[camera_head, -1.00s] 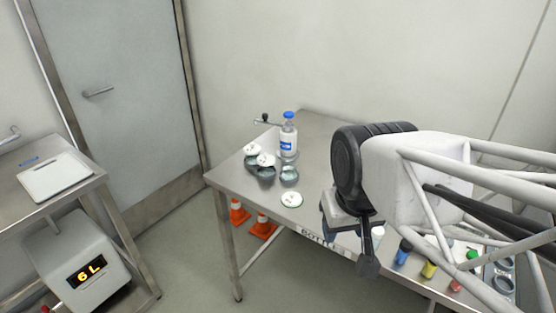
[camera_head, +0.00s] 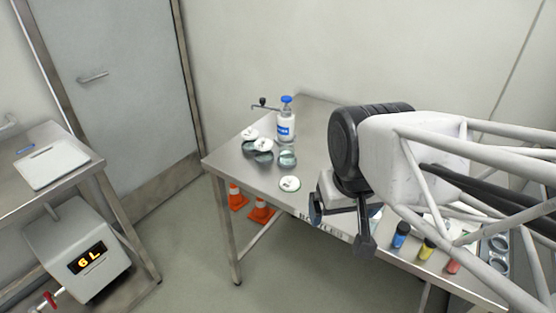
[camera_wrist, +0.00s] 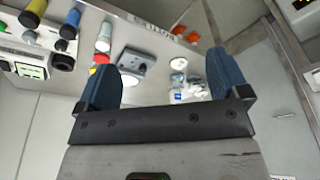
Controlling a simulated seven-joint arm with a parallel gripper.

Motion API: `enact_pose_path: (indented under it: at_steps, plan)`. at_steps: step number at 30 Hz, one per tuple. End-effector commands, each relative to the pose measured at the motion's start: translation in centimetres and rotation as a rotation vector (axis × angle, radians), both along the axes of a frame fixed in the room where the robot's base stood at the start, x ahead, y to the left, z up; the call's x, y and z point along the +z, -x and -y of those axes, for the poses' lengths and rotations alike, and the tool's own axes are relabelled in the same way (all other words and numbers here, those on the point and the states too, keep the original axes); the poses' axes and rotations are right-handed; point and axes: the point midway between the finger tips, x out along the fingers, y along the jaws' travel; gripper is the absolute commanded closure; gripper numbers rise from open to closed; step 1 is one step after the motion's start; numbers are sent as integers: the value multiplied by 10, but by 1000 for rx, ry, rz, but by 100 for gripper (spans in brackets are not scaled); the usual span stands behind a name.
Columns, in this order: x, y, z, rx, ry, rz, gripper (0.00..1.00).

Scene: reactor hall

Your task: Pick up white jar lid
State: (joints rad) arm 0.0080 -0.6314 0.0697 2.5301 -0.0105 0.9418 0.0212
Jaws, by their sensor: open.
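A round white jar lid (camera_head: 289,183) lies flat near the front edge of the steel table in the head view. Two more white lids (camera_head: 249,133) (camera_head: 263,143) sit at or on dark glass jars farther back. An uncovered glass jar (camera_head: 287,158) stands beside them. In the wrist view the front lid (camera_wrist: 178,63) shows small between my fingers, well beyond them. My gripper (camera_head: 338,225) is open and empty, to the right of the lid and apart from it. Its blue fingers (camera_wrist: 161,68) stand wide apart in the wrist view.
A blue-capped bottle (camera_head: 286,122) stands behind the jars. Blue (camera_head: 401,234) and yellow (camera_head: 427,248) containers stand on the table's right part. Orange cones (camera_head: 261,211) are under the table. The steel table (camera_head: 240,173) is bare left of the front lid.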

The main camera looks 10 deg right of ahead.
Motion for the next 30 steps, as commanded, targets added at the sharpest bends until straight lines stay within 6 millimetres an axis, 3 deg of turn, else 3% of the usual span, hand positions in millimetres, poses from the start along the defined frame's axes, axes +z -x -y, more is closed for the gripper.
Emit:
enact_pose_path:
  at_steps: [5, 11, 20, 30]
  plan:
    - [1, -12, 0, -33, -8, -9, 7]
    - [-1, -43, -1, -125, -29, -32, 7]
    - [-10, -110, -3, -328, -69, -75, 7]
    - [-37, -188, -7, -562, -101, -126, 7]
